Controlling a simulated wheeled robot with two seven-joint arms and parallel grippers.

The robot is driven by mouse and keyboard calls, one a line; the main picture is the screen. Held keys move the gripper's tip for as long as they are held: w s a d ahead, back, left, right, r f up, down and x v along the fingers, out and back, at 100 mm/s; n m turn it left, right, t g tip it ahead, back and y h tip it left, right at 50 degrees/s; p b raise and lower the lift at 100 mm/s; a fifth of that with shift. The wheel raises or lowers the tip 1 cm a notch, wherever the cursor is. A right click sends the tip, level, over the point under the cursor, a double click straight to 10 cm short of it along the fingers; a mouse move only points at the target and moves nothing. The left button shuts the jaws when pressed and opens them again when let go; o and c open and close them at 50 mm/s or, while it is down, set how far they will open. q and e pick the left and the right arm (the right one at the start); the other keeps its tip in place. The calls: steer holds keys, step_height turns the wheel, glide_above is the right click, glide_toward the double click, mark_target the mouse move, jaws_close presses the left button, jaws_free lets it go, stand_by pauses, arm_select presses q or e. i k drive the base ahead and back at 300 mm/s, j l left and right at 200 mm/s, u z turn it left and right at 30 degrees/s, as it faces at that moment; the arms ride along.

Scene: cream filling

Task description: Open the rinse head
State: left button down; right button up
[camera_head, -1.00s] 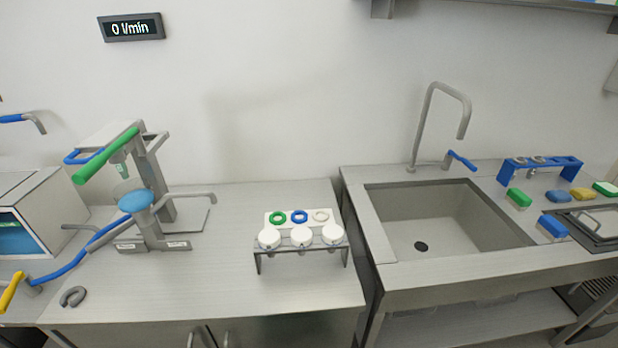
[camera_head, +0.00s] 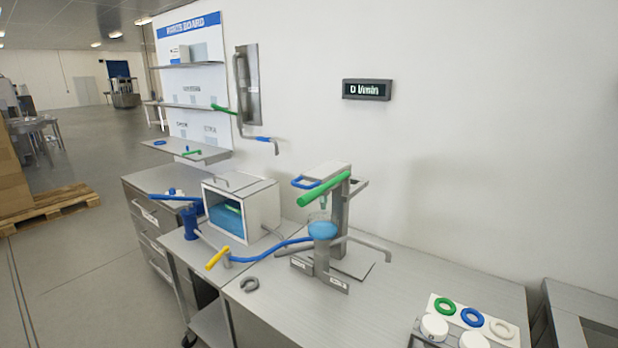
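A grey metal stand (camera_head: 340,212) is on the steel counter in the middle of the view. A long green handle (camera_head: 324,189) slants across its top, with a blue looped handle (camera_head: 305,182) beside it. A nozzle-like part hangs below the green handle, above a rounded blue piece (camera_head: 322,229). I cannot tell for certain which part is the rinse head, or whether it is open. A wall display (camera_head: 366,89) appears to read 0 l/min. Neither of my grippers is in view.
A blue hose (camera_head: 272,249) runs left to a fitting with a yellow handle (camera_head: 217,258). A box with a blue interior (camera_head: 242,210) stands behind it. A rack with white caps and rings (camera_head: 473,322) is at lower right. Open floor (camera_head: 80,262) lies left.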

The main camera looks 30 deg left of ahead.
mark_target(319, 174)
steer(key=u, duration=0.85)
